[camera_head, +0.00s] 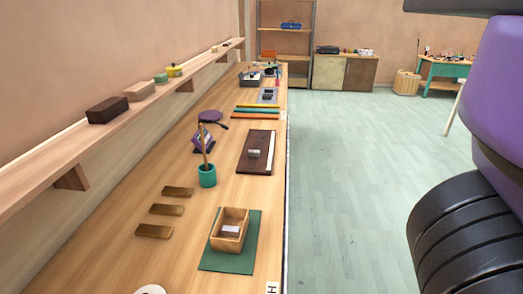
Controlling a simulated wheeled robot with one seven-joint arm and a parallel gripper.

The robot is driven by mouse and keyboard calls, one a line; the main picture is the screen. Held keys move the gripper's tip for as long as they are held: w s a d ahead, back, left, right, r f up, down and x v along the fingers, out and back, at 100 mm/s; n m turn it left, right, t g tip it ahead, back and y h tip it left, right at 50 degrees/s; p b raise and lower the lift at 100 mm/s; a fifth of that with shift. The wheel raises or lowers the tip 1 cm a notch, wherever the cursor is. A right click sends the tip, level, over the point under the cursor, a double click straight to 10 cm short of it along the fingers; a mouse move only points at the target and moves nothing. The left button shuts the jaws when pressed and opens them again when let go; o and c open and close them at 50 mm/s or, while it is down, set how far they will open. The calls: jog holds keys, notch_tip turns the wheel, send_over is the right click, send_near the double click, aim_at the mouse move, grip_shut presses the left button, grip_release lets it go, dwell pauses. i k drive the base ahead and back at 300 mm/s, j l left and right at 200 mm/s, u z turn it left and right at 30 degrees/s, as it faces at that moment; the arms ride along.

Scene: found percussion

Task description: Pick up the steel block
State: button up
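A small grey, metallic-looking block (254,153), which looks like the steel block, lies on a dark brown board (260,138) on the long wooden bench. A second pale grey block (230,231) lies inside an open wooden box (218,243) nearer to me. From this view I cannot tell for certain which of the two is steel. My gripper is not in view; only purple and black parts of my own body show at the right, well apart from the bench.
The wooden box stands on a green mat (218,264). A teal cup (207,177) holding a stick stands left of the board, with brass-coloured bars (166,210) nearer. A wall shelf (140,92) overhangs the bench's left side. The floor (345,190) right of the bench is clear.

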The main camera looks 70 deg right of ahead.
aim_at(251, 153)
jog(key=z, duration=1.55)
